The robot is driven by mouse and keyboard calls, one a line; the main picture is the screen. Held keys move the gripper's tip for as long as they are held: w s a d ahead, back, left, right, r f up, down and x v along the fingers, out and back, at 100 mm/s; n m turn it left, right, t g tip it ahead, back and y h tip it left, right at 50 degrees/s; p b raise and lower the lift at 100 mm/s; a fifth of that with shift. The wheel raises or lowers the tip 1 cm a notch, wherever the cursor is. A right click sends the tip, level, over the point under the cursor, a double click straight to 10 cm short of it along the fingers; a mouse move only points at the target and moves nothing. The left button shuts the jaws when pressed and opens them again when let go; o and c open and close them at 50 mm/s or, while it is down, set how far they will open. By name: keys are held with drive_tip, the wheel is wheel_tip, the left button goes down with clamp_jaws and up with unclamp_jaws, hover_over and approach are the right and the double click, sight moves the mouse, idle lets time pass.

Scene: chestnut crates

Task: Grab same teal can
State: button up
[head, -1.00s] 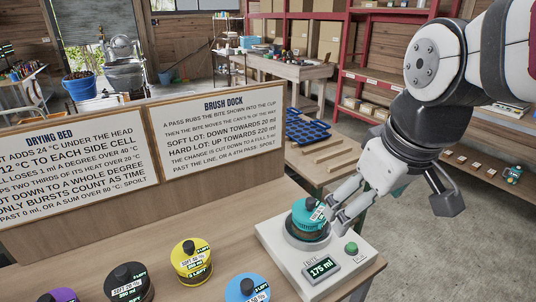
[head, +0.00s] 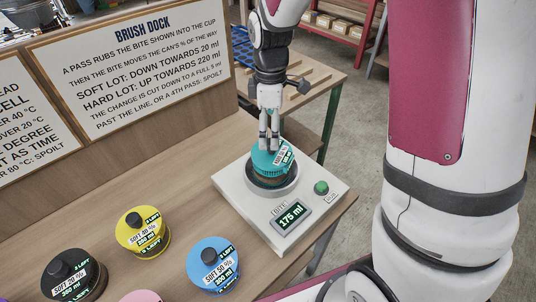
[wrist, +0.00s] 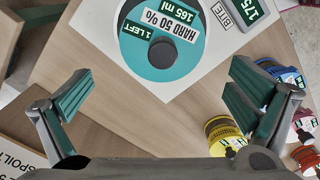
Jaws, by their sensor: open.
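The teal can (head: 272,160) sits in the round cup of the white brush dock (head: 235,196). In the wrist view the teal can (wrist: 160,42) shows its dark knob and a label reading HARD 50 %, 165 ml, 1 LEFT. My gripper (head: 269,142) is over the can in the head view, fingers pointing down. In the wrist view my gripper (wrist: 160,92) is open, its teal-padded fingers wide apart. The can lies toward the top of that view, beyond the fingertips, with nothing between the pads. Whether a finger touches the can is unclear in the head view.
The dock display (head: 291,215) reads 175 ml, beside a green button (head: 321,187). A yellow can (head: 143,235), a blue can (head: 212,267) and a black can (head: 73,277) stand on the wooden bench (head: 180,190). A sign board (head: 130,60) rises behind.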

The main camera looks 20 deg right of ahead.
sight(272, 158)
wheel_tip(272, 158, down, 6)
drive_tip(key=shift+f, duration=0.1)
drive_tip(key=shift+s+d+f+p, duration=0.15)
drive_tip(key=shift+f+p, duration=0.1)
drive_tip(key=shift+f, duration=1.1)
drive_tip(key=shift+s+d+f+p, duration=0.1)
drive_tip(key=shift+f+p, duration=0.15)
drive_tip(key=shift+f, duration=1.05)
drive_tip(key=c, duration=1.5)
drive_tip(key=shift+r, duration=0.1)
drive_tip(key=shift+c, duration=0.2)
